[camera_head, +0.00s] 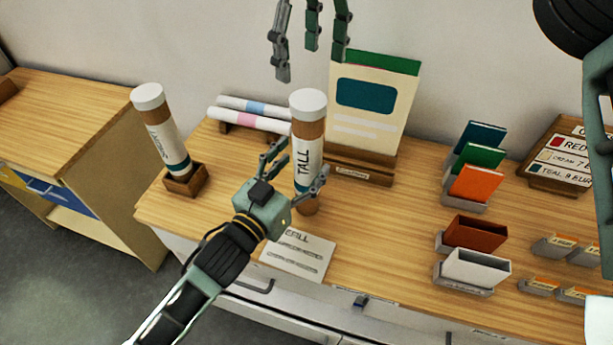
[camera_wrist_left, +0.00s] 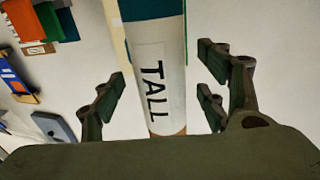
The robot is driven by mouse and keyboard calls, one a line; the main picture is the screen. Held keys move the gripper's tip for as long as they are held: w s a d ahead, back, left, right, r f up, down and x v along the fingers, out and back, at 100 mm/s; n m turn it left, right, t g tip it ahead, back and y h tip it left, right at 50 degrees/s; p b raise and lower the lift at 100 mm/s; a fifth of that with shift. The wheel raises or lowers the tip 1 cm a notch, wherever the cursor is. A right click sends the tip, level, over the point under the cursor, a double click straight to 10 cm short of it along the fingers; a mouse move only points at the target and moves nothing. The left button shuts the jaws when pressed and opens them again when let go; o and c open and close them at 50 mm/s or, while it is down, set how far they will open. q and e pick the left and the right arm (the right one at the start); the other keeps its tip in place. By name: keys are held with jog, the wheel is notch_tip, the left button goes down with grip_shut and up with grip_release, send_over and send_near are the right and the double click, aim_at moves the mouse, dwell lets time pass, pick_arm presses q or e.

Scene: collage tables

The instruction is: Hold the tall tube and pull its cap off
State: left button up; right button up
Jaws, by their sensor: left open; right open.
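The tall tube (camera_head: 305,150) stands upright on the table, with a brown and white body, a "TALL" label and a white cap (camera_head: 308,103) on top. My left gripper (camera_head: 296,172) is open at the tube's lower part, with fingers to either side of it. In the left wrist view the tube (camera_wrist_left: 158,70) runs between the open fingers (camera_wrist_left: 165,100), with gaps on both sides. My right gripper (camera_head: 312,55) is open and empty, above and behind the cap, its fingers pointing down. The tube's cap is outside the left wrist view.
A shorter capped tube (camera_head: 166,135) stands tilted in a wooden holder (camera_head: 186,181) at left. Rolled papers (camera_head: 250,118) lie behind. A cream board (camera_head: 372,110) stands close behind the tall tube. A printed card (camera_head: 298,256) lies in front. Coloured card holders (camera_head: 474,234) stand to the right.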

aim_at(301, 166)
pick_arm(q)
jog(key=x, duration=0.3)
jog(key=shift+w+d+f, duration=0.2)
jog(key=shift+w+f, duration=0.1)
jog(key=shift+w, duration=0.05)
jog(key=shift+s+a+r, duration=0.2)
jog(key=shift+s+a, duration=0.05)
jog(key=shift+s, duration=0.1)
jog(key=shift+w+d+f, duration=0.1)
jog(key=shift+w+d, duration=0.05)
jog(key=shift+w, duration=0.05)
jog(key=c, duration=0.7)
jog(key=shift+s, duration=0.15)
jog(key=c, duration=0.7)
grip_shut()
